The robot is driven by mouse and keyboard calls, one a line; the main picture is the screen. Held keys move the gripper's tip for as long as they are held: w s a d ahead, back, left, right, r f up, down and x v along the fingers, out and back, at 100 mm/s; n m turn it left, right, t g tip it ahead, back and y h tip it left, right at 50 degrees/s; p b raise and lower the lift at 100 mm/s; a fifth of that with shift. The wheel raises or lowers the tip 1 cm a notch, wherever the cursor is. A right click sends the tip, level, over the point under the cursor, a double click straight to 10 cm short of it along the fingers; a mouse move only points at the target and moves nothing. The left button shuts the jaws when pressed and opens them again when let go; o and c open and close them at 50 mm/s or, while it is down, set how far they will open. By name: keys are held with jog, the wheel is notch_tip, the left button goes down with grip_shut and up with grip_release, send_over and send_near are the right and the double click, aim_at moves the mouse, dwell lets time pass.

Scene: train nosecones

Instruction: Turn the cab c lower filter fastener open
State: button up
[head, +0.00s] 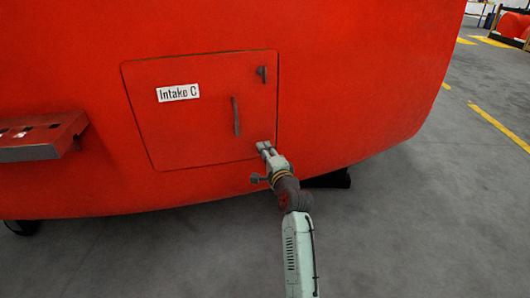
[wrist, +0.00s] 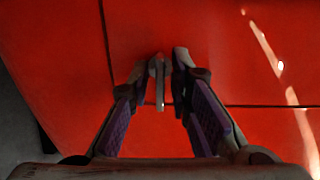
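The lower filter fastener (wrist: 159,82) is a small grey latch on the red panel, seen in the wrist view. Its handle points toward the bottom of that picture. My gripper (wrist: 161,70) is open around it, one finger on each side, with narrow gaps; whether either finger touches it I cannot tell. In the head view my gripper (head: 265,147) is at the lower right corner of the Intake C panel (head: 190,130) and hides the lower fastener there. The upper fastener (head: 262,74) shows near the panel's upper right corner.
A dark vertical handle (head: 236,116) stands on the panel, up and left of my gripper. A white Intake C label (head: 178,92) is at the panel's upper left. A red step (head: 40,137) juts out at the left. Grey floor (head: 420,220) is clear at the right.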

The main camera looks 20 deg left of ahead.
grip_shut()
jog(key=shift+n, duration=0.4)
jog(key=n+b, duration=0.1)
jog(key=n, duration=0.2)
jog(key=shift+f+n+b, duration=0.1)
jog(key=shift+n+b, duration=0.2)
jog(key=shift+b, duration=0.05)
jog(key=n+b, duration=0.1)
jog(key=n, duration=0.3)
jog(key=shift+h+b, duration=0.3)
jog(key=n+b, duration=0.1)
jog(key=n, duration=0.3)
jog(key=shift+n+h+b, duration=0.4)
jog(key=shift+n+b, duration=0.6)
jog(key=shift+n, duration=1.3)
